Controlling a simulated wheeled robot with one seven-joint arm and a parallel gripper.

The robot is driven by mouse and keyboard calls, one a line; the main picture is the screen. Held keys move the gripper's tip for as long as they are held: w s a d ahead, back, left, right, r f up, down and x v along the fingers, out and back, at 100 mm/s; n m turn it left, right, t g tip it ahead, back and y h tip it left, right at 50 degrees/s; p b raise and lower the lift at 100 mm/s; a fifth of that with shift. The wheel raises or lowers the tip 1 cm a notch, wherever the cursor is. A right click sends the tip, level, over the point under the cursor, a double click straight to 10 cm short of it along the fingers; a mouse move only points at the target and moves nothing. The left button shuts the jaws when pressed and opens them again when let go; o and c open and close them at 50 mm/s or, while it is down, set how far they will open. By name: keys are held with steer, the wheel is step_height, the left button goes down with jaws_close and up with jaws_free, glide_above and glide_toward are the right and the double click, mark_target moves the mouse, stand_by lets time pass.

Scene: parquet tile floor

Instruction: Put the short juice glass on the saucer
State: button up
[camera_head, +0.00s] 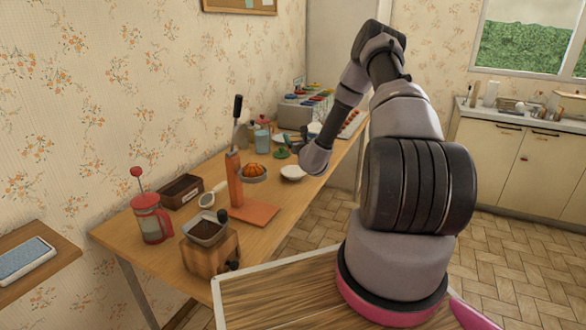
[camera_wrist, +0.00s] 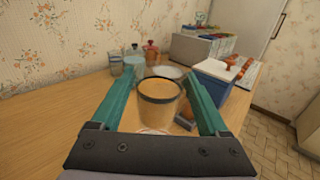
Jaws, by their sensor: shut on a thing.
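My gripper (camera_wrist: 160,88) has its two teal fingers on either side of a clear short glass with a dark-looking rim (camera_wrist: 158,99), and is shut on it. The glass looks upright in the wrist view, with the wooden table seen through it. A pale curved edge shows below the glass; I cannot tell whether it is the glass base or a dish. In the head view a small white saucer (camera_head: 293,173) lies on the table just below my wrist. The held glass is not clear there.
A white plate (camera_wrist: 166,72) lies beyond the glass, with a bluish jar (camera_wrist: 134,68) left of it and a blue-and-white box (camera_wrist: 214,78) to the right. A bowl with an orange pastry (camera_head: 252,173), a red French press (camera_head: 151,218) and a grinder (camera_head: 209,247) stand nearer.

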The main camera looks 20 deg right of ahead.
step_height(320, 180, down, 9)
steer(key=shift+r, duration=0.1)
stand_by(0.3)
steer(key=o, duration=1.6)
steer(key=shift+c, duration=0.2)
steer(key=shift+s, duration=0.2)
steer(key=s, duration=1.1)
steer(key=shift+s+a, duration=0.35)
